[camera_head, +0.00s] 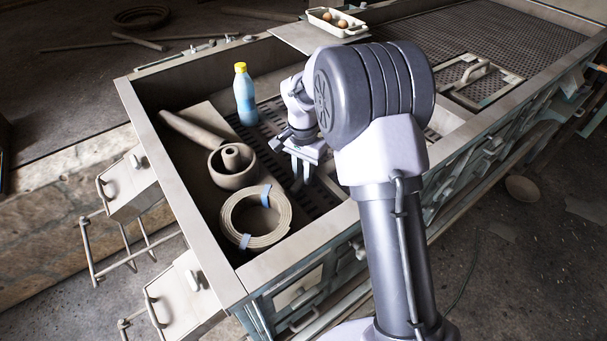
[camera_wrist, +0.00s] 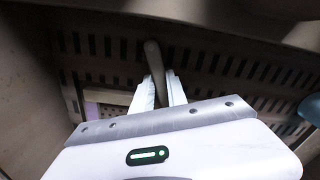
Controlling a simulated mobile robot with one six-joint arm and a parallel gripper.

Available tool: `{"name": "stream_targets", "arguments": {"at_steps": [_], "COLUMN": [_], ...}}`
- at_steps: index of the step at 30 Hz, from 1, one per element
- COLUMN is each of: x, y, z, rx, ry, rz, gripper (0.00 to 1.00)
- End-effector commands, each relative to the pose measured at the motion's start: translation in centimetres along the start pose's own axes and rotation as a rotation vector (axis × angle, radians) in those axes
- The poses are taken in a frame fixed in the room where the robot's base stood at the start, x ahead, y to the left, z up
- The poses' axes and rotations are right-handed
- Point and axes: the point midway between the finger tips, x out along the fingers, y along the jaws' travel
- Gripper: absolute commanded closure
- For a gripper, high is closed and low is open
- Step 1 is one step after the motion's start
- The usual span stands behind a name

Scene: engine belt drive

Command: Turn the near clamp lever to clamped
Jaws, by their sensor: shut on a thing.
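My gripper (camera_head: 305,165) reaches down into the machine's long open trough, near its front wall. In the wrist view, its two pale fingers (camera_wrist: 160,85) are shut on a beige rod-like handle (camera_wrist: 153,58), which I take to be the near clamp lever. The handle rises between the fingertips and leans slightly to the left. Its lower end and pivot are hidden by the fingers and the gripper body. In the head view I cannot make out the lever clearly beside my gripper, so its clamp position cannot be told.
A coiled belt with blue tape (camera_head: 237,227), a round bowl-like part (camera_head: 226,181) and a yellow-capped bottle (camera_head: 244,98) are in the trough left of my gripper. The trough's rim (camera_head: 185,220) surrounds them.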

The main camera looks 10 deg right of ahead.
Motion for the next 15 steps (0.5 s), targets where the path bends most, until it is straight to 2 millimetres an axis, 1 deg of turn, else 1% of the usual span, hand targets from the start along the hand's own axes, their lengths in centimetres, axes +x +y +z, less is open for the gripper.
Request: {"name": "stream_targets", "arguments": {"at_steps": [6, 15], "x": [0.01, -0.05], "y": [-0.18, -0.26], "z": [-0.07, -0.07], "rx": [0.164, 0.321], "ry": [0.002, 0.001], "rz": [-0.003, -0.002], "gripper": [1.0, 1.0]}}
